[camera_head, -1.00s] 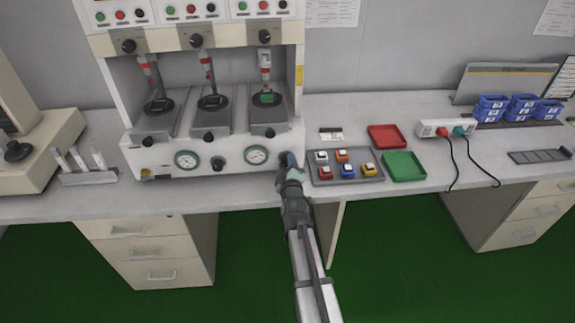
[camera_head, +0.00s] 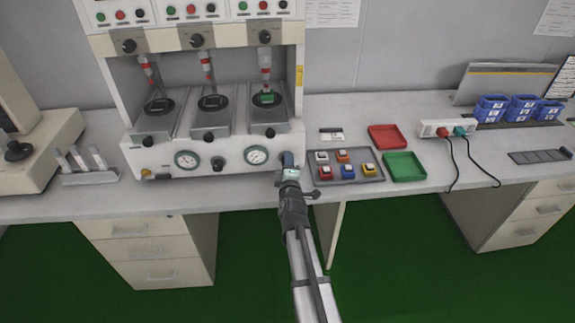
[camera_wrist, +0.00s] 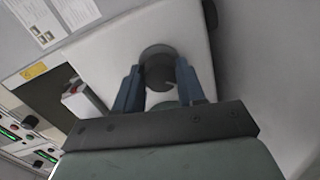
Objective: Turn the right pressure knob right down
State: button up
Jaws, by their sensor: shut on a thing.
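The right pressure knob (camera_wrist: 158,58) is a dark round knob on the machine's pale front panel, with a light pointer mark. In the wrist view it sits between my gripper's (camera_wrist: 160,86) two blue fingers, which are closed on its sides. The gauge needle is too small to read.
Another knob (camera_head: 218,164) sits between the left gauge (camera_head: 186,160) and the right one. A grey tray with several coloured buttons (camera_head: 346,180) lies close to the right of my gripper. A red tray (camera_head: 388,136) and a green tray (camera_head: 404,166) lie beyond it.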

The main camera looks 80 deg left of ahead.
jog(key=o, duration=1.1)
jog(key=shift+c, duration=0.2)
jog(key=shift+d, duration=0.15)
jog(key=d, duration=1.3)
jog(key=shift+s+d+r, duration=0.25)
jog(key=shift+s+r, duration=0.05)
jog(key=shift+r, duration=0.1)
